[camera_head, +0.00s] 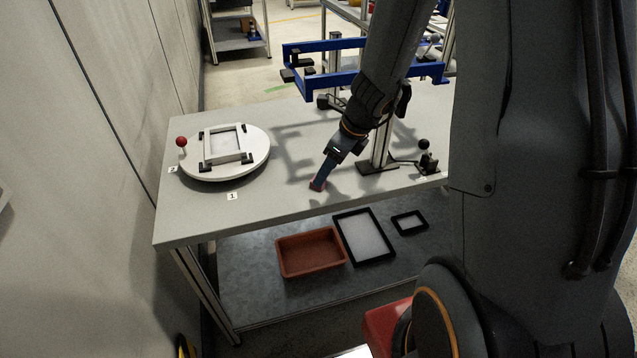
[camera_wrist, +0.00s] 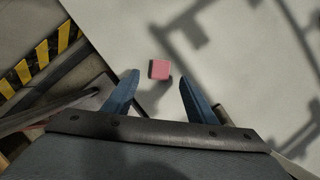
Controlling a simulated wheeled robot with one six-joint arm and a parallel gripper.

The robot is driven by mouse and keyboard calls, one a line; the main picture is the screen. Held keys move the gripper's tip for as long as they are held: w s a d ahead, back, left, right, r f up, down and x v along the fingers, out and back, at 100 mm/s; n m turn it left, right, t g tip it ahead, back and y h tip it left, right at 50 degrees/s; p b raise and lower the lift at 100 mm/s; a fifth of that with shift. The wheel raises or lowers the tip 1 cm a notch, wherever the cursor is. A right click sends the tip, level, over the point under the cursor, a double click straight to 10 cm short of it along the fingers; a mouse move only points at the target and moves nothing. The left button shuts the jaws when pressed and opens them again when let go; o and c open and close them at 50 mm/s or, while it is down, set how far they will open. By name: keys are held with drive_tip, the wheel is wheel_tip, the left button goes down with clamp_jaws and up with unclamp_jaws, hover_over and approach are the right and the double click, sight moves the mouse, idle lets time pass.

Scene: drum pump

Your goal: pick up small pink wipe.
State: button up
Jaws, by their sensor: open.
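The small pink wipe (camera_wrist: 160,69) is a small pink block lying on the grey tabletop. In the wrist view it sits just beyond my open fingertips, roughly centred between them. My gripper (camera_wrist: 158,88) is open and empty, with its two blue fingers apart. In the head view my gripper (camera_head: 320,180) points down at the tabletop near its front edge, and the wipe (camera_head: 316,186) shows as a small reddish patch at its tip, partly hidden by the fingers. I cannot tell the height of the fingers above the table.
A round white turntable (camera_head: 255,160) with a square frame and red knob stands left on the table (camera_head: 200,222). A metal post and a black-knobbed lever (camera_head: 426,160) stand right of my gripper. A blue frame (camera_head: 330,84) is behind. A brown bin (camera_head: 311,252) and trays sit on the lower shelf.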

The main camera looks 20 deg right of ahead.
drive_tip(key=x, duration=0.4)
drive_tip(key=shift+w+a, duration=0.15)
drive_tip(key=shift+w, duration=0.05)
drive_tip(key=c, duration=1.2)
wheel_tip(320, 180, up, 10)
drive_tip(key=shift+p, duration=0.85)
